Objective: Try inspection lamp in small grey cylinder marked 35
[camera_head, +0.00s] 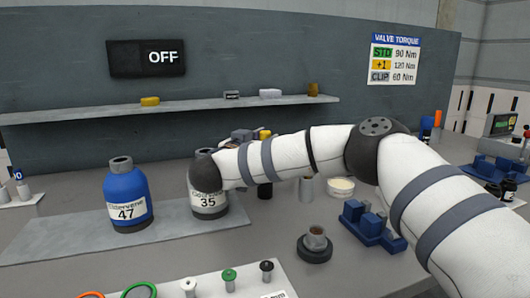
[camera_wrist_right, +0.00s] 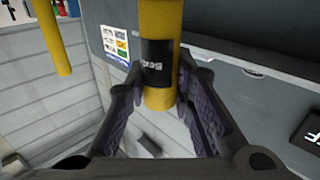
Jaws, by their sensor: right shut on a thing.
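The small grey cylinder (camera_head: 209,203) marked 35 stands upright on a grey plate, its upper part partly covered by my right arm. My right gripper (camera_head: 250,136) is behind the arm's wrist, mostly hidden, with a bit of yellow showing beside it. In the right wrist view the right gripper (camera_wrist_right: 160,88) is shut on a yellow rod (camera_wrist_right: 159,99) with a black lettered band, which looks like the inspection lamp. Whether the rod touches the cylinder cannot be seen. My left gripper is not in view.
A blue cylinder (camera_head: 127,199) marked 47 stands to the left. A black fitting (camera_head: 315,245), a blue block holder (camera_head: 371,224) and a white peg board (camera_head: 210,286) lie in front. A shelf (camera_head: 190,110) and a sign reading OFF (camera_head: 146,58) are behind.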

